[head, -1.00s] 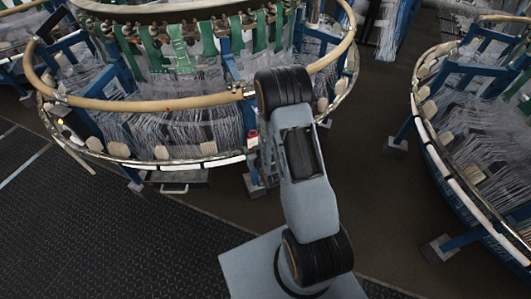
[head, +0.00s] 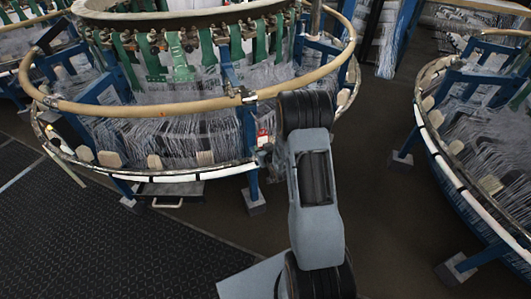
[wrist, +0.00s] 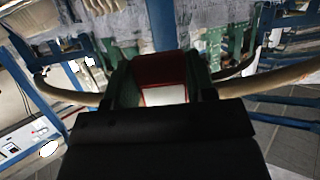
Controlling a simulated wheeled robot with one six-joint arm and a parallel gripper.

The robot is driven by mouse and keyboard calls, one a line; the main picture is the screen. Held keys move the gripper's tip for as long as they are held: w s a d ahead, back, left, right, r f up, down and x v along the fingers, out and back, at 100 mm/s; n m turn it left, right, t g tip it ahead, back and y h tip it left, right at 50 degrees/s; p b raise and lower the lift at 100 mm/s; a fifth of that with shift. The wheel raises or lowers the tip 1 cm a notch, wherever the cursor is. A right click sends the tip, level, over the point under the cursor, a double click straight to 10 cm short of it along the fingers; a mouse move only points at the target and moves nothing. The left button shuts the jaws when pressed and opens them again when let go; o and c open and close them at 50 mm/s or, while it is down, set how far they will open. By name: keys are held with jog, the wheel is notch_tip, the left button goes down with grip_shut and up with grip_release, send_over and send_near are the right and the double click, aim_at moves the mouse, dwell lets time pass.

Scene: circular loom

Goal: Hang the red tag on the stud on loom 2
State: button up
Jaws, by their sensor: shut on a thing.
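The red tag (head: 263,137) with a white face shows as a small patch at the front of the near loom, just left of my arm. In the wrist view the red and white tag (wrist: 164,95) sits between the two fingers of my gripper (wrist: 162,82), which is shut on it. In the head view my arm hides most of the gripper. The near loom (head: 150,104) has a tan ring, a lower rim and blue posts. I cannot make out a stud in either view, nor whether the tag touches the loom.
Another loom (head: 465,185) stands at the right, with dark floor between the two. A blue post with a grey foot (head: 255,200) stands below the near rim. A dark ribbed mat (head: 110,235) covers the front left floor, which is clear.

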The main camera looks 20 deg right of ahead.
aim_at(261, 142)
jog(key=shift+w, duration=1.75)
jog(key=shift+d+r, duration=0.1)
jog(key=shift+r, duration=0.15)
jog(key=shift+w+f, duration=0.1)
jog(key=shift+w, duration=0.3)
jog(key=shift+w+b, duration=0.6)
jog(key=shift+w, duration=0.1)
jog(key=shift+w, duration=0.2)
jog(key=shift+f+b, duration=0.2)
jog(key=shift+b, duration=0.4)
